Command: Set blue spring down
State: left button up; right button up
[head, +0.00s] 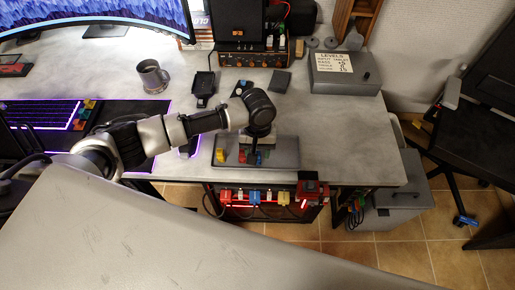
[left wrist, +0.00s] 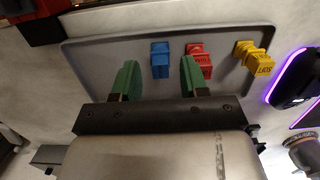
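A blue spring (left wrist: 160,60), block-like here with dark lettering, is on a grey tray (left wrist: 100,55) in the left wrist view. A red piece (left wrist: 199,60) and a yellow piece (left wrist: 254,57) are on the same tray to its right. My left gripper (left wrist: 157,72) is open. Its green fingers are spread with a gap on both sides of the blue spring, and neither visibly touches it. In the head view the gripper (head: 260,143) points down over the tray (head: 285,152) and partly hides the blue spring. My right gripper is not in view.
A mug (head: 151,77), a black holder (head: 203,86) and a grey labelled box (head: 345,72) stand on the desk. A red panel (head: 265,203) with coloured pieces is below the front edge. Clear desk (head: 335,125) lies right of the tray.

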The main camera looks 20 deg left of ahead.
pick_arm(q)
jog(key=shift+r, duration=0.1)
notch_tip(320, 180, up, 12)
jog(key=w, duration=0.1)
jog(key=shift+w+a, duration=0.2)
dwell(0.3)
